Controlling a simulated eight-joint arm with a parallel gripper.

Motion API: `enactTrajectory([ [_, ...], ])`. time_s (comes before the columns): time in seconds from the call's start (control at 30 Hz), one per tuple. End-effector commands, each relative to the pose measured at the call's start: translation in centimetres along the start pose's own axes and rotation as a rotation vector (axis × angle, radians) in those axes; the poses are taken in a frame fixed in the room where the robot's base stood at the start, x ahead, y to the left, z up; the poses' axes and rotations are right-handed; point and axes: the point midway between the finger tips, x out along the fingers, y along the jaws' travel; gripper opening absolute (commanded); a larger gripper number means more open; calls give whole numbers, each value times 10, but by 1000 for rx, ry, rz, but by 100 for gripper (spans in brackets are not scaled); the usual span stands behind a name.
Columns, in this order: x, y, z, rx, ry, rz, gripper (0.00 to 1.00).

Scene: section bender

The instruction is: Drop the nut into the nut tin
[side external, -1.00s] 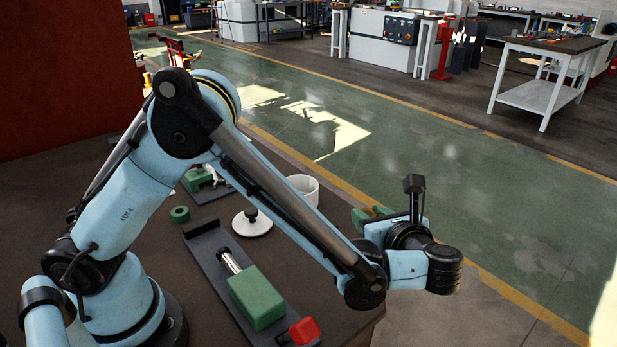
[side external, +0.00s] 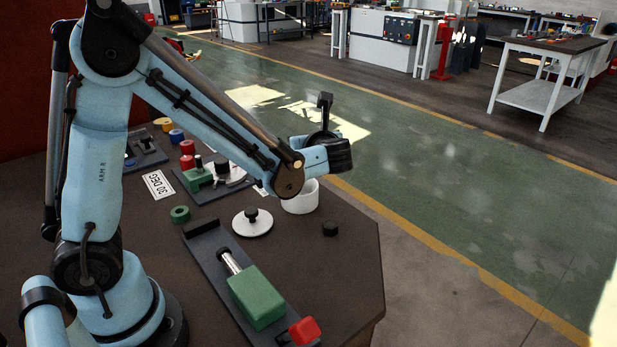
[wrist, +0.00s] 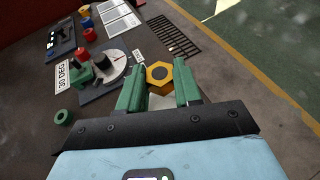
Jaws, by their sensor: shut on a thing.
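A gold hexagonal nut (wrist: 159,75) with a dark hole sits between the green fingertips of my gripper (wrist: 159,69) in the wrist view, and the gripper is shut on it. In the side view the fingers and the nut are hidden behind my arm's wrist. The white round nut tin (side external: 300,199) stands near the table's far right edge, just below my wrist in that view, with part of its rim covered. A pale patch shows between the fingers in the wrist view, probably the tin. I cannot tell whether the nut is over its opening.
A dark hexagonal piece (side external: 330,229) lies right of the tin. A white disc with a black knob (side external: 252,222), a green ring (side external: 180,214) and a grey rail with a green block (side external: 257,297) are nearer. A black grate (wrist: 172,36) lies beyond the fingers.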

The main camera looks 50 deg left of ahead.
Motion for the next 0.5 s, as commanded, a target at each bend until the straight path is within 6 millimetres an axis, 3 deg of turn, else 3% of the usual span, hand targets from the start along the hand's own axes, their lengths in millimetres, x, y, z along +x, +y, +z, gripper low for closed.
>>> enactTrajectory([
  [0.5, 16, -1, -47, 0, 0, 0, 0],
])
